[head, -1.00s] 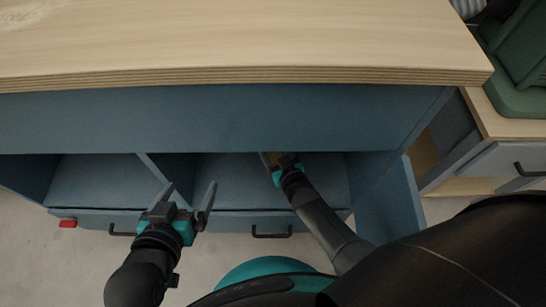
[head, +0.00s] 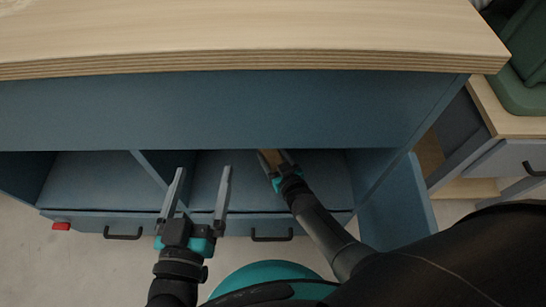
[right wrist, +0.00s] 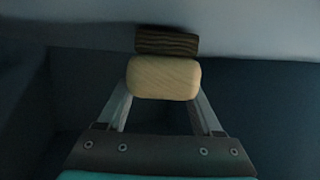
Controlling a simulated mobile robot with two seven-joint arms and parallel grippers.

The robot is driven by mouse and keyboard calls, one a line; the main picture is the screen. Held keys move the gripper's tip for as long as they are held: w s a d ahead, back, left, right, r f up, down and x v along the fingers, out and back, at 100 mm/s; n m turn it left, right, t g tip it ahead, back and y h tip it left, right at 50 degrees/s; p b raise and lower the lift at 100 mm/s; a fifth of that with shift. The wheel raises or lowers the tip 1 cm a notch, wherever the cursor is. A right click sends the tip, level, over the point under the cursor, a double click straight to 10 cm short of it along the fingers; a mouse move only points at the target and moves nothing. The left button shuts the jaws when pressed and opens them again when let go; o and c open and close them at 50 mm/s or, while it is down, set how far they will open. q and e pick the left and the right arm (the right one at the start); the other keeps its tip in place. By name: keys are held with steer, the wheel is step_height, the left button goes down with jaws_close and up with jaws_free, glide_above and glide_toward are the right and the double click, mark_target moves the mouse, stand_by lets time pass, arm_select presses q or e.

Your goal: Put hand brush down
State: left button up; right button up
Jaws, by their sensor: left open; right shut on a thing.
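The hand brush (right wrist: 163,78) shows in the right wrist view as a pale wooden block with a dark bristle part (right wrist: 166,42) beyond it. My right gripper (right wrist: 160,98) is shut on the wooden part. In the head view my right gripper (head: 281,166) reaches into the right compartment (head: 320,175) of the blue cabinet, and only a small brown bit of the brush (head: 267,158) shows under the top. The bristles are close to a grey surface; I cannot tell whether they touch. My left gripper (head: 202,196) is open and empty in front of the cabinet's divider.
The wooden tabletop (head: 230,35) overhangs the compartments. An open blue door (head: 398,205) stands right of my right arm. Drawers with black handles (head: 272,236) lie below. A wooden-topped unit with a green case (head: 525,75) stands at the right.

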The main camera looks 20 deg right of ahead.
steer(key=shift+f, duration=0.15)
steer(key=o, duration=1.5)
steer(key=shift+f, duration=0.1)
steer(key=shift+r, duration=0.2)
